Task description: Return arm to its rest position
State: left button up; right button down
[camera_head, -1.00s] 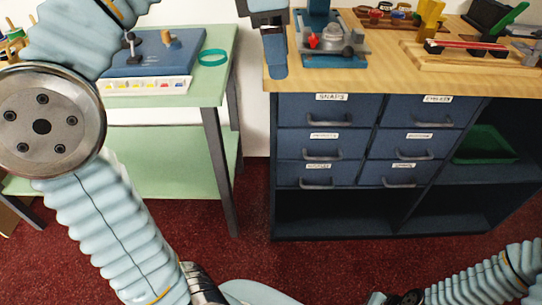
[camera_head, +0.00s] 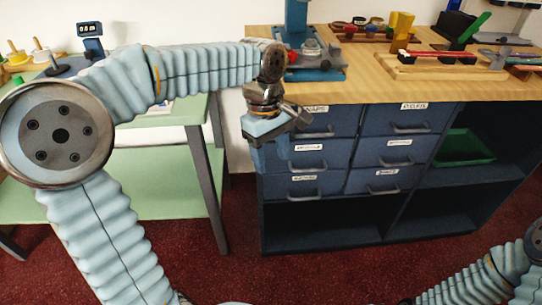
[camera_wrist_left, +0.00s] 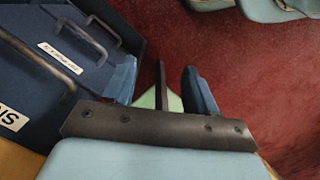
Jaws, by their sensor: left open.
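My left gripper (camera_head: 272,160) hangs at the end of my light blue ribbed left arm (camera_head: 200,72), in front of the upper left part of the blue drawer cabinet. Its fingers point down. In the left wrist view the two blue fingers (camera_wrist_left: 160,82) stand apart with nothing held between them. A table leg and a bit of pale green show in the gap, farther off. My right arm (camera_head: 480,283) shows only in part at the lower right, and its gripper is outside the view.
The blue drawer cabinet (camera_head: 350,148) stands close beside the left gripper. Its wooden top (camera_head: 385,90) carries a blue press stand (camera_head: 318,70) and several tools. A pale green table (camera_head: 150,185) stands left, behind my arm. Red carpet (camera_head: 240,215) lies open below.

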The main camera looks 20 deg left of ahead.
pick_arm(q)
jog(key=shift+f+m, duration=0.3)
jog(key=shift+f, duration=0.2)
jog(key=d+f+m+h, duration=0.1)
jog(key=d+f+m, duration=0.25)
jog(key=f, duration=0.85)
jog(key=d+f+m+h, duration=0.15)
jog(key=d+f, duration=0.25)
jog(key=f, duration=0.8)
jog(key=s+d+f+m, duration=0.1)
jog(key=s+f+m, duration=0.2)
jog(key=s+f, duration=0.2)
jog(key=s+d+f+m+t, duration=0.1)
jog(key=s+d+f+m, duration=0.1)
jog(key=s+f, duration=0.4)
notch_tip(320, 180, down, 5)
jog(key=shift+s+f+m+h, duration=0.15)
jog(key=shift+s+m+h, duration=0.1)
jog(key=shift+m+h, duration=0.15)
